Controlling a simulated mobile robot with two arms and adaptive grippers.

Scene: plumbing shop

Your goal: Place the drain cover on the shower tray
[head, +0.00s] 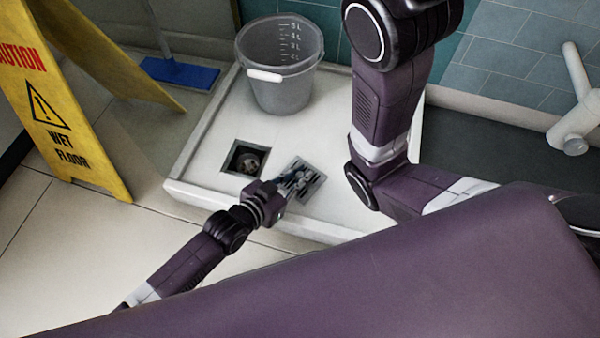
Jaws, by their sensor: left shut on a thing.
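The white shower tray (205,165) lies on the floor in the middle of the head view. Its square drain opening (245,159) is uncovered, with a dark recess and a drain fitting inside. The drain cover (306,176) is a grey square slotted plate to the right of the opening. My left gripper (290,187) is shut on the drain cover, which is over the tray; I cannot tell whether it touches the tray surface. The gripper's fingers partly hide the cover. My right arm crosses the right side of the tray, and its gripper is not visible.
A grey bucket (279,75) stands on the tray's back part. A yellow wet floor sign (70,110) stands at the left. A blue mop head (180,73) lies behind the tray's left corner. A white pipe fitting (580,110) is at the right. Tiled floor at the lower left is clear.

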